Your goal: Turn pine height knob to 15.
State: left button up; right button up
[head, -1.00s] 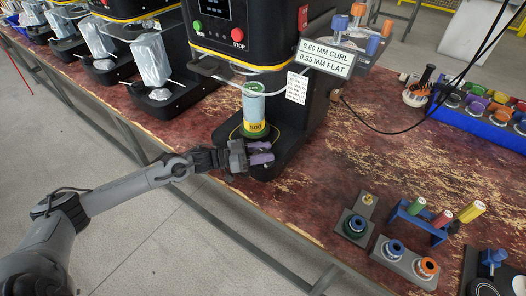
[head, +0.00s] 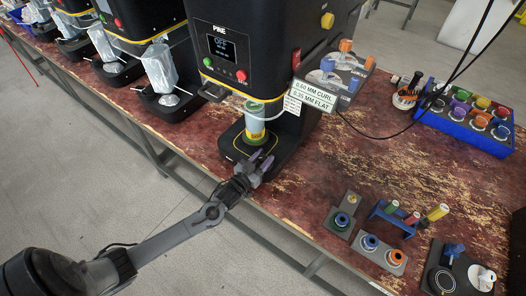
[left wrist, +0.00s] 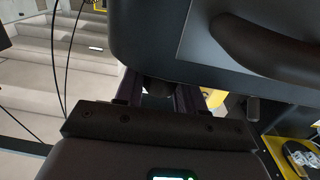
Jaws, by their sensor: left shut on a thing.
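The pine seamer (head: 215,25) is the black machine labelled PINE, with a lit display (head: 221,47) reading OFF. A can (head: 255,124) with a yellow band stands upright on its base (head: 228,138). My left gripper (head: 257,162), with purple fingers, is at the front of that base, low and just before the can. It is shut on a small dark rounded thing (left wrist: 157,88), seen between the fingers in the left wrist view and probably the height knob. Its scale and setting are hidden. My right gripper is out of view.
A sign (head: 313,95) reads 0.60 MM CURL, 0.35 MM FLAT. A yellow knob (head: 327,20) is on the machine's side. Other seamers stand to the left. Tool holders (head: 370,242) and a blue tray (head: 465,130) are at right. The worn table between is clear.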

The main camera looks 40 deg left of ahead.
pick_arm(q)
jog(key=n+y, duration=0.2)
jog(key=y, duration=0.1)
jog(key=shift+d+p, duration=0.1)
jog(key=shift+p, duration=0.3)
jog(key=n+g+y, duration=0.1)
jog(key=y, duration=0.1)
jog(key=shift+n+y, duration=0.4)
jog(key=n+g+y, duration=0.1)
jog(key=n+y, duration=0.1)
jog(key=shift+f+g+y, duration=0.1)
jog(key=shift+g+y, duration=0.3)
jog(key=shift+n+g+y+b, duration=0.4)
jog(key=shift+n+g+y, duration=0.45)
jog(key=shift+y, duration=0.25)
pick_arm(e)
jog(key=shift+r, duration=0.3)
pick_arm(q)
jog(key=o, duration=0.9)
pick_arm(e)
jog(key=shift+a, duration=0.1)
pick_arm(q)
jog(key=shift+o, duration=0.2)
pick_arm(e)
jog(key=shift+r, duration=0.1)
